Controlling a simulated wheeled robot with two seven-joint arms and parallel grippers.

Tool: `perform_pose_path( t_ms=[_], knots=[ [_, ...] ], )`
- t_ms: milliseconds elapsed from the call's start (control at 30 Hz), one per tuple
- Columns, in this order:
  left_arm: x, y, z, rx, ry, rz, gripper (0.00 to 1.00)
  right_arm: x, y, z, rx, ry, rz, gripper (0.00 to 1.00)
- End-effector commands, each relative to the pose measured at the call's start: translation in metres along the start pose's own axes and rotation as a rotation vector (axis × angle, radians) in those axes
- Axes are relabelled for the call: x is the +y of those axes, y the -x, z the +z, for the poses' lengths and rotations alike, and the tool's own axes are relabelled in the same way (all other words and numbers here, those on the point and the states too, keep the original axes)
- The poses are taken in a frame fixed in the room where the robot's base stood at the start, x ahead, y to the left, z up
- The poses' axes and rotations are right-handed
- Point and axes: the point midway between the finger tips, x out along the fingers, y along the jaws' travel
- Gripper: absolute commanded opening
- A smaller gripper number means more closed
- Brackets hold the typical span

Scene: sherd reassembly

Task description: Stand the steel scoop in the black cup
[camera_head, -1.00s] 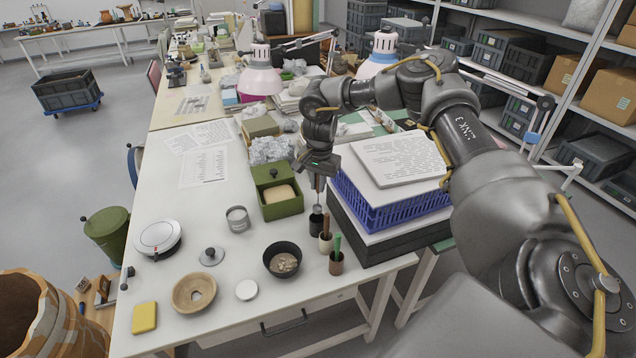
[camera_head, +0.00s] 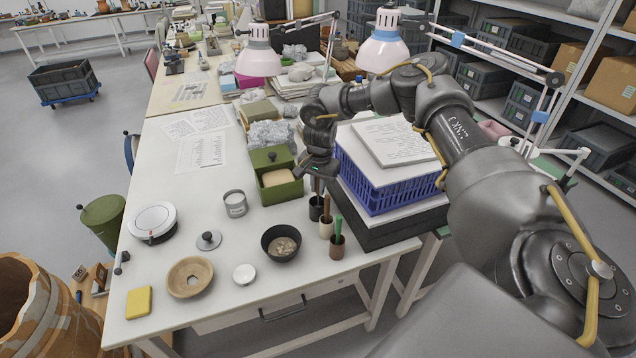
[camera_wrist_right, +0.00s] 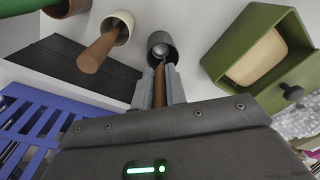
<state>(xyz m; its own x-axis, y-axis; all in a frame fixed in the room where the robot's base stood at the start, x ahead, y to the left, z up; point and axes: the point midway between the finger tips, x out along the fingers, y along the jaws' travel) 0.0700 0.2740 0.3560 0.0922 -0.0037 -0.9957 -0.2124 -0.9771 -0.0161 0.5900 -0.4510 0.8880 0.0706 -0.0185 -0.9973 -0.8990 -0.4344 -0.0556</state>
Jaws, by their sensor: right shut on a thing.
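My right gripper (camera_head: 318,178) is shut on the brown handle of the steel scoop (camera_head: 317,186), above the black cup (camera_head: 316,208). In the right wrist view, the gripper's fingers (camera_wrist_right: 160,80) close on the scoop's handle (camera_wrist_right: 159,90). The scoop's grey metal end (camera_wrist_right: 160,51) shows within the mouth of the black cup (camera_wrist_right: 162,38). The scoop looks roughly upright. How deep it sits, and whether it touches the cup's bottom, I cannot tell. My left gripper is in neither view.
A cream cup (camera_head: 326,230) with a brown-handled tool and a brown cup (camera_head: 337,250) with a green-handled tool stand close by. A green box (camera_head: 282,192) is left of the gripper, a blue crate (camera_head: 385,195) right. A black bowl (camera_head: 281,256) stands in front.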

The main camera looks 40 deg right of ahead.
Motion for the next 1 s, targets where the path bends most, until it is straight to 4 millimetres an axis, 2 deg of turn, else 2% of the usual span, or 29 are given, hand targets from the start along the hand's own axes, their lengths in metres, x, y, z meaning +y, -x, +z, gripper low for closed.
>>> perform_pose_path(
  t_ms=[400,433,600,867,1000],
  knots=[
    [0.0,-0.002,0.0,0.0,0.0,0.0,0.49,0.0,-0.005,0.0,0.0,0.0,-0.001,0.0],
    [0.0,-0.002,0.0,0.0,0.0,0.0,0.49,0.0,-0.005,0.0,0.0,0.0,-0.001,0.17],
    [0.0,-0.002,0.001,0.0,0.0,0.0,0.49,0.0,-0.005,0.0,0.0,0.0,-0.001,0.39],
    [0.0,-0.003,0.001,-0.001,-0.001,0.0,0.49,0.0,-0.004,0.0,0.0,0.0,-0.001,0.39],
    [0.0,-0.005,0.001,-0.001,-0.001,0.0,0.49,-0.001,0.006,0.0,0.0,0.0,-0.005,0.39]
  ],
)
